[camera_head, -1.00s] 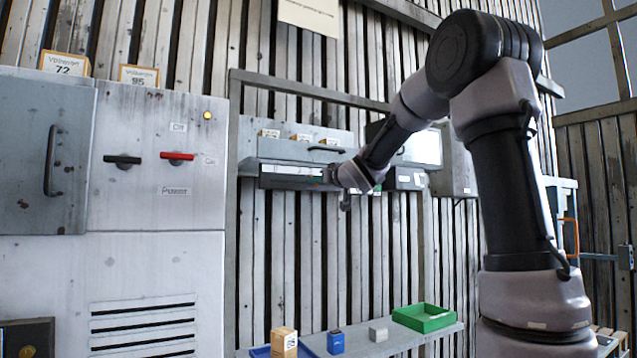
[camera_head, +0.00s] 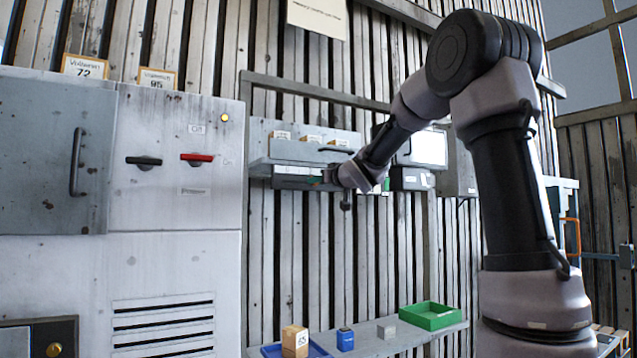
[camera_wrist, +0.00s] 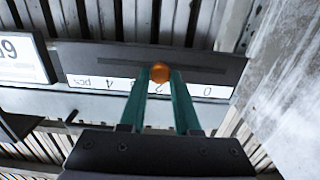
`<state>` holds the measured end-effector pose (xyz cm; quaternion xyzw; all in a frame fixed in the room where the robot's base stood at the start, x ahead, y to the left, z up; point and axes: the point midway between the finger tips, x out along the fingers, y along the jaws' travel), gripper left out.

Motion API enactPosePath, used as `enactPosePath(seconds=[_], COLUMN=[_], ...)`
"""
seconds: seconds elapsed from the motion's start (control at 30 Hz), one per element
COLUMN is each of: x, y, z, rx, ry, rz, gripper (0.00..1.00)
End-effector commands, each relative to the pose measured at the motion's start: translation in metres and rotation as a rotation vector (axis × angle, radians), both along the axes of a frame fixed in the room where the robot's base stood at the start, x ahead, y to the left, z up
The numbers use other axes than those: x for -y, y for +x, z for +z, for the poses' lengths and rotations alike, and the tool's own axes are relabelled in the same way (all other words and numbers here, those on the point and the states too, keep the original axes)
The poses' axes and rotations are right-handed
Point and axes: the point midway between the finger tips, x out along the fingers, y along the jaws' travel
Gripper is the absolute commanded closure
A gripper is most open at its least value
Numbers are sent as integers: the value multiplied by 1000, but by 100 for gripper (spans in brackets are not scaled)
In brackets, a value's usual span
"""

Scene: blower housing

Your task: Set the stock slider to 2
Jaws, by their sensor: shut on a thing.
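The stock slider is a dark panel (camera_wrist: 90,57) with a long slot and a white scale strip, upside down in the wrist view. The scale reads 0 at the right, 2 in the middle and 4 pcs at the left. Its round orange knob (camera_wrist: 159,73) stands beside the 2, which the fingers partly cover. My gripper (camera_wrist: 159,76) has its green fingers shut on the knob, one on each side. In the head view my gripper (camera_head: 318,180) is at the slider panel (camera_head: 292,183) below the wall shelf. The knob is too small to make out there.
A grey cabinet (camera_head: 170,270) with a black and a red handle stands at the left. A screen (camera_head: 425,148) is right of the slider. A lower shelf (camera_head: 375,343) holds a green tray (camera_head: 431,316), small boxes and a blue tray (camera_head: 270,351).

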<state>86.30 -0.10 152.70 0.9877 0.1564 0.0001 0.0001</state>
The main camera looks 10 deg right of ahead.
Motion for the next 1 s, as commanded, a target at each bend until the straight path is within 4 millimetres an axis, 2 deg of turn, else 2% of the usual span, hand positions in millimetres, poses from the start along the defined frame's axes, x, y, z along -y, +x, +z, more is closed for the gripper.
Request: enactPosePath(seconds=[0.03,0.07,0.1,0.13,0.43,0.57,1.0], x=[0,0,0,0,0,3,27], y=[0,0,0,0,-1,-10,-87], z=[-1,-1,-1,-1,0,1,0], rx=[-1,-1,-1,-1,0,1,1], ry=[1,1,1,1,0,-1,-2], rz=[-1,-1,-1,-1,0,0,0], gripper=[100,62,46,39,39,39,39])
